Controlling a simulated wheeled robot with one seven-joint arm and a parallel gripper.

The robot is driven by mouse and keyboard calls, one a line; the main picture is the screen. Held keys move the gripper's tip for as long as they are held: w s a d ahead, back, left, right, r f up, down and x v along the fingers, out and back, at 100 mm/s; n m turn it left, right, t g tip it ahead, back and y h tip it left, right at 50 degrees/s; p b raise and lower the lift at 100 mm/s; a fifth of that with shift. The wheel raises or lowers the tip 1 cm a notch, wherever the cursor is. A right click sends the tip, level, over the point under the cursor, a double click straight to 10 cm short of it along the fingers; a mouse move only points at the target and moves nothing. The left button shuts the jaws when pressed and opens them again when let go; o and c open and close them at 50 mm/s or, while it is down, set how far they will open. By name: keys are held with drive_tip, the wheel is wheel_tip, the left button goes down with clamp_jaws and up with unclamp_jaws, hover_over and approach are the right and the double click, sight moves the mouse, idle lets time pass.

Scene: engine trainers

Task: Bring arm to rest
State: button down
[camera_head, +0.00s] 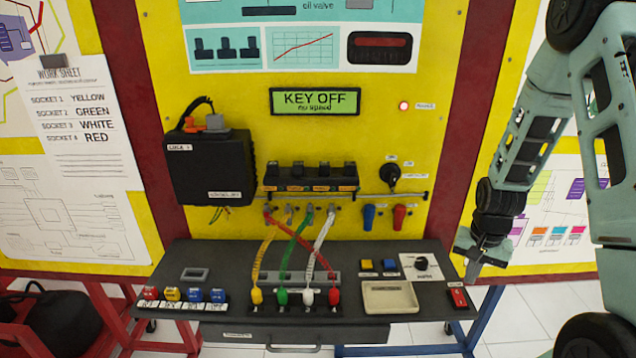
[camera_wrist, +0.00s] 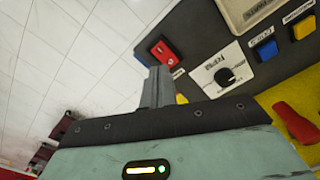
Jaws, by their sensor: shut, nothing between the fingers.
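My gripper (camera_head: 474,268) hangs at the right end of the dark trainer bench (camera_head: 225,262), pointing down. It is shut and empty. My arm comes down from the upper right of the head view. In the wrist view the shut fingers (camera_wrist: 157,88) stand close together in the middle, with the red switch (camera_wrist: 164,53) and the black knob on its white plate (camera_wrist: 226,76) beyond them. I cannot tell the exact gap between the fingers and the bench edge.
The bench holds a beige tray (camera_head: 390,311), colored plugs on wires, and several small colored blocks (camera_head: 183,295) at left. A yellow panel behind carries a black box (camera_head: 210,168) and a display reading KEY OFF (camera_head: 315,101). Open tiled floor (camera_head: 535,305) lies right of the bench.

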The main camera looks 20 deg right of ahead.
drive_tip(key=a+r+n+y+b, duration=0.15)
drive_tip(key=a+r+n, duration=0.25)
drive_tip(key=a, duration=0.7)
drive_tip(key=a+r+n+h+b, duration=0.15)
drive_tip(key=a+r+n, duration=0.25)
drive_tip(key=a, duration=0.8)
drive_tip(key=s+a+r+n+b, duration=0.1)
drive_tip(key=s+a+r+n, duration=0.1)
drive_tip(key=s+a+n, duration=0.2)
drive_tip(key=s+a+r+n+b, duration=0.2)
drive_tip(key=s+a+n, duration=0.3)
drive_tip(key=s+a, duration=0.5)
drive_tip(key=shift+s+r+n+y, duration=0.3)
drive_tip(key=shift+s+r, duration=0.05)
drive_tip(key=shift+s, duration=0.45)
